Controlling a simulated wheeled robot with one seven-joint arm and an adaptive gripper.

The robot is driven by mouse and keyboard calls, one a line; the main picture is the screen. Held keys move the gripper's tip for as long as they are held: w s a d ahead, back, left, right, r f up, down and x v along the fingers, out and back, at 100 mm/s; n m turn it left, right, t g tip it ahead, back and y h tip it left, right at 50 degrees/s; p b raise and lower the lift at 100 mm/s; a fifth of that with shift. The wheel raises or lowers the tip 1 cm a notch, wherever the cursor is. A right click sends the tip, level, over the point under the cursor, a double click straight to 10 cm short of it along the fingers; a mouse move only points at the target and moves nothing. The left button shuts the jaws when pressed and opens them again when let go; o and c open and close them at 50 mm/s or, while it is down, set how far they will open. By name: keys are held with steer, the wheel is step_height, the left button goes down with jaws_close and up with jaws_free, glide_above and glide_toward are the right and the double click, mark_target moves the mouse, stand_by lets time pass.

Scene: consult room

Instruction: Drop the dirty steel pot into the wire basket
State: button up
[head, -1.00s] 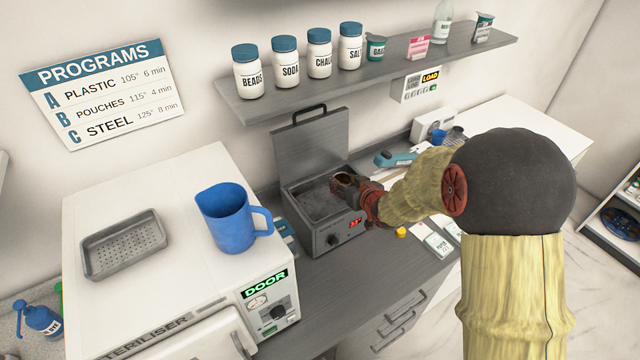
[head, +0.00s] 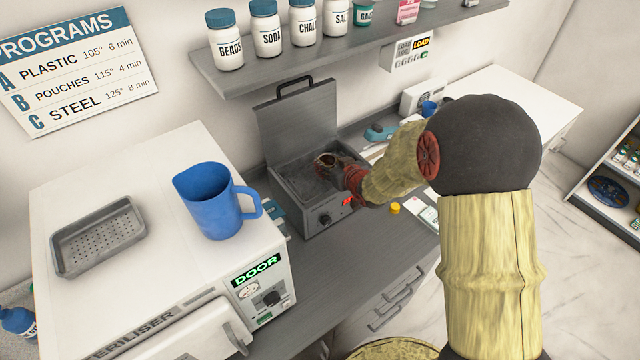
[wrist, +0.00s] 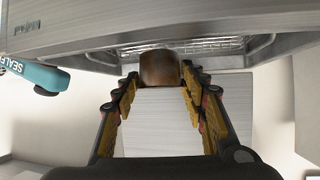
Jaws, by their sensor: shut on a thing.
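The dirty steel pot (head: 325,160) is small, with a brownish rim. It shows brown between the fingertips in the wrist view (wrist: 160,68). My gripper (head: 338,168) is shut on it and holds it over the open grey bath (head: 312,222), whose lid stands upright behind. In the wrist view, my gripper's fingers (wrist: 160,85) flank the pot. Wire mesh, apparently the wire basket (wrist: 195,47), shows in the bath opening beyond the pot. The gap between pot and basket is hard to judge.
The white steriliser (head: 110,190) stands left of the bath, with a blue jug (head: 210,205) and a perforated tray (head: 95,240) on top. A shelf (head: 285,75) with jars runs above the raised lid. A teal sealer (head: 380,132) lies right of the bath.

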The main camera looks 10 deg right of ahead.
steer(key=shift+f, duration=0.15)
steer(key=o, duration=1.2)
steer(key=shift+c, duration=0.2)
steer(key=shift+o, duration=0.2)
steer(key=v, duration=1.2)
